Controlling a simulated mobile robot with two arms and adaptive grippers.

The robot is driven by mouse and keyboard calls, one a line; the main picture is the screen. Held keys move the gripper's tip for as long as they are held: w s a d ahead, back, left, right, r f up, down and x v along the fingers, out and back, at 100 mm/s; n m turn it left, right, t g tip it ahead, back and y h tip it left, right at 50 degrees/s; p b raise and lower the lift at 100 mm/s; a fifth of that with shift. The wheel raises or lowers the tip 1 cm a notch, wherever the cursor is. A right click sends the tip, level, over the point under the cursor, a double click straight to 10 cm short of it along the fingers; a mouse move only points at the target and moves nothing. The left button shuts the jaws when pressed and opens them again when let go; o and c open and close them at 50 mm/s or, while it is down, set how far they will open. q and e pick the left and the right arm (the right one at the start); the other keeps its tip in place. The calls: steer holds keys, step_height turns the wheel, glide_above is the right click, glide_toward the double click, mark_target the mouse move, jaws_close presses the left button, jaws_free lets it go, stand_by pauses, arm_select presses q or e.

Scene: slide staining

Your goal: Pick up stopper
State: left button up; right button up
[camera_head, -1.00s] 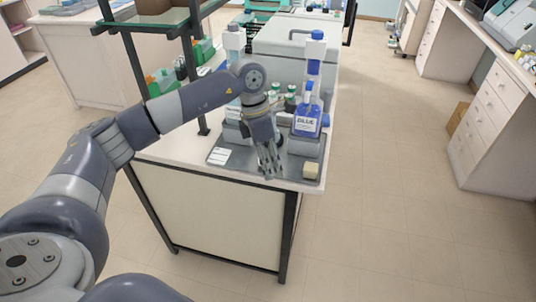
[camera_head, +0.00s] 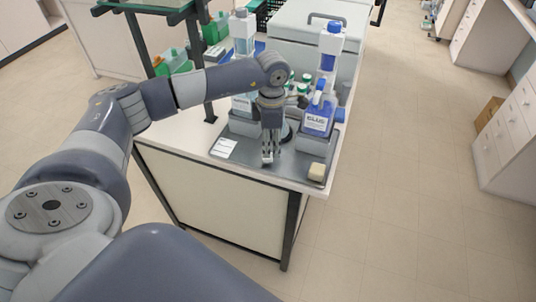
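My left gripper (camera_head: 267,156) points down over the grey tray (camera_head: 270,170) at the bench's front end. Its fingers are seen nearly edge-on and look close together; whether they are open or shut is unclear. Nothing shows between them. No thing is clearly recognisable as a stopper. A small cream block (camera_head: 316,172) lies at the tray's front right corner, right of my gripper and apart from it; I cannot tell whether it is the stopper. My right gripper is not in view.
A blue-labelled bottle (camera_head: 318,119) stands right of my gripper, and another bottle (camera_head: 242,105) stands partly behind my arm. Several green-capped small bottles (camera_head: 305,79) stand behind. White slides (camera_head: 224,147) lie at the tray's left. A shelf frame post (camera_head: 196,70) is close to my arm.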

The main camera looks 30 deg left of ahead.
mark_target(271, 155)
arm_select(q)
step_height(271, 155, down, 4)
steer(key=shift+f+p, duration=0.1)
steer(key=shift+p, duration=1.05)
steer(key=shift+w+f, duration=0.1)
steer(key=shift+f, duration=0.35)
steer(key=c, duration=0.5)
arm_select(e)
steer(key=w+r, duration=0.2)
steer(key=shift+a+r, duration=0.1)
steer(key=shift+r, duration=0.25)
